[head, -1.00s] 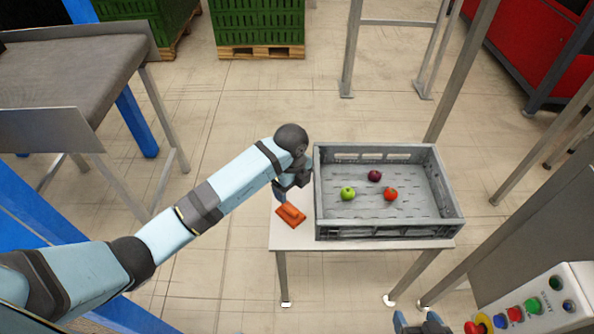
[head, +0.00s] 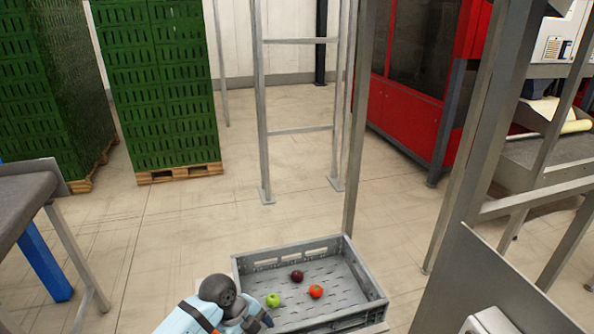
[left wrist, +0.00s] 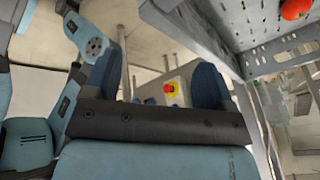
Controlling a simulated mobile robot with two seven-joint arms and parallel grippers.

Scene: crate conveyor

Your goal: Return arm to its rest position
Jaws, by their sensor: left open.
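My left arm comes in at the bottom of the head view. Its gripper (head: 262,320) is at the crate's near left side, partly hidden by my wrist. In the left wrist view the two blue fingers of the left gripper (left wrist: 155,88) stand wide apart with nothing between them. The grey crate (head: 376,292) holds a green apple (head: 273,300), a dark red round fruit (head: 297,276) and a red fruit (head: 316,291), all apart. The crate's perforated grey side (left wrist: 190,35) also shows in the left wrist view, beside the gripper. My right gripper is not in view.
A grey post (head: 357,150) rises behind the crate. A grey metal frame (head: 470,150) and panel stand close on the right. A conveyor (head: 25,205) is at the left edge. Stacked green crates (head: 155,90) stand behind. The floor between is clear.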

